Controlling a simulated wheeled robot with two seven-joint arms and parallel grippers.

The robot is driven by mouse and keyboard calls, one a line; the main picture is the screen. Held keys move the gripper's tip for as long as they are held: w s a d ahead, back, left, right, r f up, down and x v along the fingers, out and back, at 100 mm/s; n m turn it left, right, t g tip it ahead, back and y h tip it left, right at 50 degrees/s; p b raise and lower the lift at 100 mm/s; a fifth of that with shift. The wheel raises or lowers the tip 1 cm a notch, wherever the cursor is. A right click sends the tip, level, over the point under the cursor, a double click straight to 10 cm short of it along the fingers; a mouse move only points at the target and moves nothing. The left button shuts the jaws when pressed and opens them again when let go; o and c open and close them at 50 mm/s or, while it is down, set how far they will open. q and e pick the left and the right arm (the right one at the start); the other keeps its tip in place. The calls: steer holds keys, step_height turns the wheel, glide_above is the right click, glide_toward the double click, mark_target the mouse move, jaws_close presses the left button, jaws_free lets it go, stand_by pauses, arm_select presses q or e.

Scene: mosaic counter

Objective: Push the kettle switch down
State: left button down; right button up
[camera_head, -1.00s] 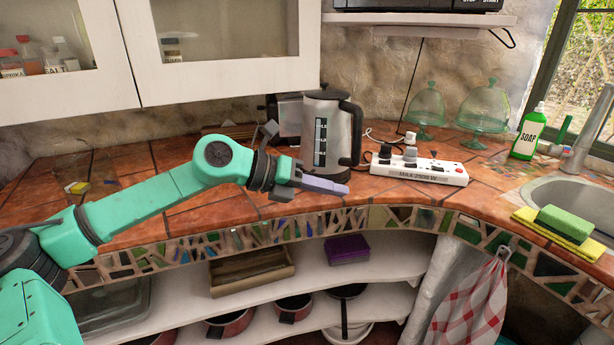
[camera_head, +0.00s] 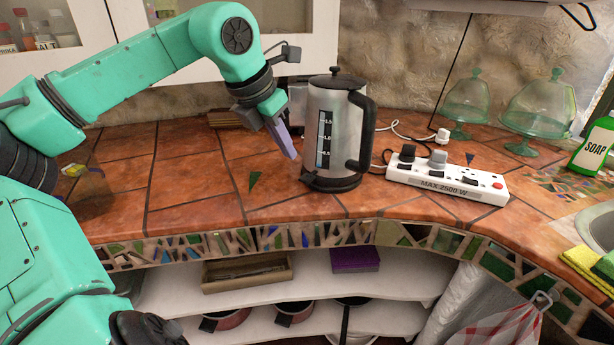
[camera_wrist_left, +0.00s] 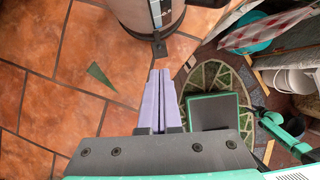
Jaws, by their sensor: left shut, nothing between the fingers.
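The kettle (camera_head: 345,130) is a grey metal jug with a black lid, handle and base, upright on the tiled counter. Its lower part (camera_wrist_left: 142,12) shows at the top of the left wrist view. My right gripper is not in view.
A white power strip (camera_head: 447,178) with plugs lies right of the kettle, with cables behind it. Glass domes (camera_head: 540,105) and a soap bottle (camera_head: 594,147) stand further right. The counter (camera_head: 180,190) left of the kettle is mostly clear. Cabinets hang above.

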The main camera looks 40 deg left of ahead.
mark_target(305, 179)
arm_select(q)
steer(key=b+x, duration=0.2)
steer(key=x, duration=0.4)
steer(key=shift+w+f, duration=0.2)
steer(key=shift+f, duration=0.05)
steer(key=shift+w+f, duration=0.25)
steer(key=shift+f, duration=0.1)
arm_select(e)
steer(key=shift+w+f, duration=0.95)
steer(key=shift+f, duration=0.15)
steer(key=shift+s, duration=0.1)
